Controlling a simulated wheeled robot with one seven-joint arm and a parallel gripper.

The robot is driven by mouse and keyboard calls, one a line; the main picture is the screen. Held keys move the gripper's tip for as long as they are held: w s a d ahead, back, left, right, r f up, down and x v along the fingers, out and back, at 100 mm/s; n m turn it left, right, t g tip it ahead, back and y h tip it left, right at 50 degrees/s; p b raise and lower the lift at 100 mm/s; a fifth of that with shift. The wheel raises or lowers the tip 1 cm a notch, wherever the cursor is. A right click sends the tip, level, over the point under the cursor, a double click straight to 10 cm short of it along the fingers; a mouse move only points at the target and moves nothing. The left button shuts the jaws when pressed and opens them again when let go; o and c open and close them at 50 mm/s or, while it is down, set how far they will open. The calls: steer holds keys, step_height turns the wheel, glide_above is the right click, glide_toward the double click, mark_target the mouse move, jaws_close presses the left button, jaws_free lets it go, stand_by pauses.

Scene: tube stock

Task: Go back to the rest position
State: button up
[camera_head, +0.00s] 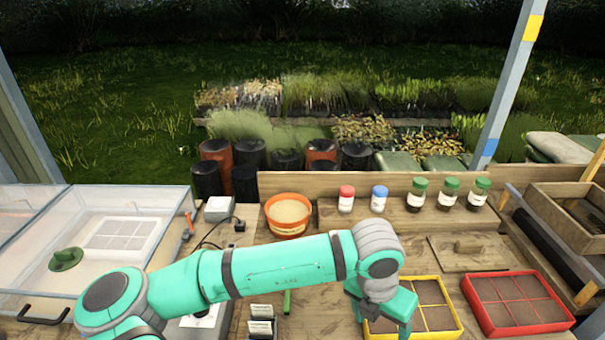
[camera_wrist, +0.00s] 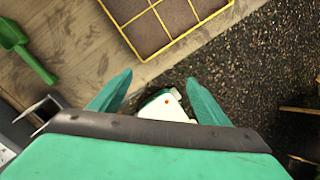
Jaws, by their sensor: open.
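My gripper (camera_head: 387,318) hangs over the left side of the yellow tray (camera_head: 460,325) in the head view, with my teal arm reaching across from the lower left. In the wrist view my gripper (camera_wrist: 157,95) has its two teal fingers spread apart with nothing between them. Below the fingers lies dark speckled ground with a white and green thing (camera_wrist: 165,105) on it. The yellow tray also shows at the top of the wrist view (camera_wrist: 143,58), apart from the fingers.
A red tray (camera_head: 563,322) sits right of the yellow one. An orange bowl (camera_head: 288,226), several capped jars (camera_head: 417,194) and a wooden lid (camera_head: 500,256) stand behind. A clear-sided box (camera_head: 30,268) is at left. A green trowel (camera_wrist: 14,35) lies on the bench.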

steer(key=s+d+r+n+h, duration=0.1)
steer(key=d+r+n+h, duration=0.2)
steer(key=d, duration=0.5)
steer(key=d+r+n+h, duration=0.1)
steer(key=d+r+h, duration=0.35)
steer(key=d, duration=0.45)
steer(key=w+d+r+n+t+h, duration=0.25)
steer(key=r+n+t+h, duration=0.35)
steer(key=r+n+h, duration=0.45)
steer(key=a+f+n+t+y, duration=1.3)
steer(key=a+f+n, duration=0.65)
steer(key=n, duration=0.55)
steer(key=s+a+f+n+g+y, duration=0.1)
steer(key=s+a+f+n+y, duration=0.15)
steer(key=s+a+f, duration=0.35)
steer(key=s+a+f+n+g+y, duration=0.25)
steer(key=s+f+y, duration=0.2)
steer(key=s, duration=0.35)
steer(key=s+a+f, duration=0.2)
steer(key=s+a, duration=0.5)
steer(key=s, duration=0.6)
steer(key=shift+s+a, duration=0.15)
steer(key=shift+a, duration=0.25)
